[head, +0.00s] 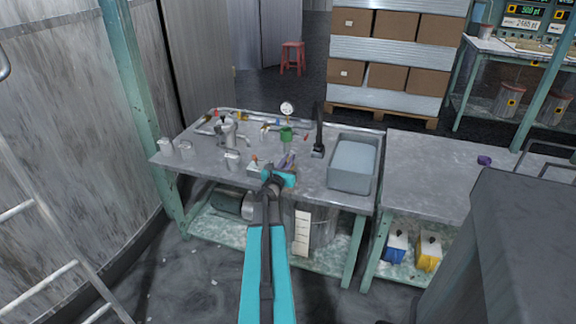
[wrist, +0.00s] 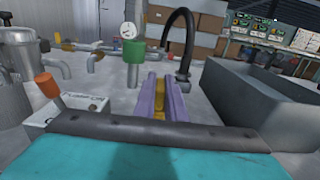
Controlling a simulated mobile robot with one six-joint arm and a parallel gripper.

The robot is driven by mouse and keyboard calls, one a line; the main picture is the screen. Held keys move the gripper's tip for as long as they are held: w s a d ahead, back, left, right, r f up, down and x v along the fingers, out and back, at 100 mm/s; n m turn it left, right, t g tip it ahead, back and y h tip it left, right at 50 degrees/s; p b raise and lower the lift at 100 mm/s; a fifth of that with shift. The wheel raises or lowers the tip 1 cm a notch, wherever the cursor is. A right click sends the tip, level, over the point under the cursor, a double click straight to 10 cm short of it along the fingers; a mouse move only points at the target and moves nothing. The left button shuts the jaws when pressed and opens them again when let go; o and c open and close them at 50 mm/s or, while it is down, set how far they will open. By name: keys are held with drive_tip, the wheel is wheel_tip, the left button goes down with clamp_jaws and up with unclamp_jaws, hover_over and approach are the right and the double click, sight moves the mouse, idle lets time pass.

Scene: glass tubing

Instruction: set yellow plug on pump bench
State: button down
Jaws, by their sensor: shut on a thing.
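My gripper (head: 288,160) is over the pump bench (head: 315,180), near its front middle, in the head view. In the wrist view its two purple fingers (wrist: 161,98) point forward and are shut on a narrow yellow piece, the yellow plug (wrist: 159,86). The fingers hide most of the plug, and I cannot make it out in the head view. The bench carries pipework, a round gauge (head: 287,108) and a green fitting (head: 286,134), which stands just beyond the fingertips. I cannot tell whether the plug touches the bench.
A grey basin (head: 342,182) and a black curved tap (head: 318,135) stand to the gripper's right. A white box with an orange lever (wrist: 46,85) is close on the left. Metal pots (head: 166,147) stand at the bench's left end. A second bench (head: 425,170) adjoins on the right, mostly clear.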

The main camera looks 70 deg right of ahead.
drive_tip(key=shift+f, duration=0.9)
drive_tip(key=shift+f, duration=0.2)
drive_tip(key=c, duration=1.8)
unclamp_jaws()
drive_tip(key=shift+r, duration=0.25)
drive_tip(key=shift+s+a+b, duration=0.15)
drive_tip(key=shift+a+b, duration=0.15)
drive_tip(key=shift+a, duration=2.7)
drive_tip(key=shift+s+a+b, duration=0.15)
drive_tip(key=shift+a+b, duration=0.1)
drive_tip(key=shift+a, duration=2.75)
drive_tip(key=shift+f, duration=0.1)
